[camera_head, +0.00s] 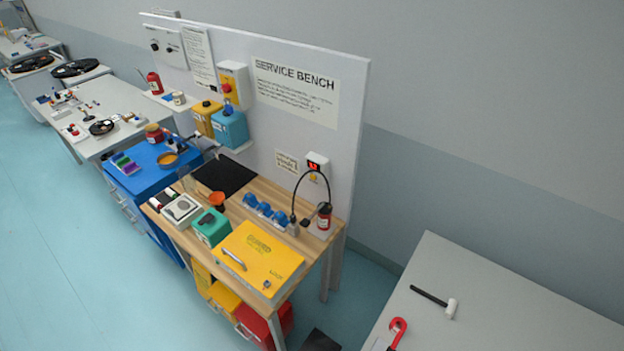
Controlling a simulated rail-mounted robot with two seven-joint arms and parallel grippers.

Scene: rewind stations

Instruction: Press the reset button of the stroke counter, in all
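A small white box with a lit red display (317,162) is mounted on the upright back panel of the service bench, near its right end. It looks like the stroke counter. A small yellow-orange round part (313,177), possibly its reset button, sits just below the display. The digits are too small to read. A black curved hose arches up in front of this spot and passes close to it. Neither of my grippers is in view.
On the wooden bench (183,239) are a yellow case (262,258), a green box (211,228), blue parts (265,211) and a red bottle (324,216). A grey table (500,300) with a mallet (436,301) stands right. Blue floor (60,260) is clear at left.

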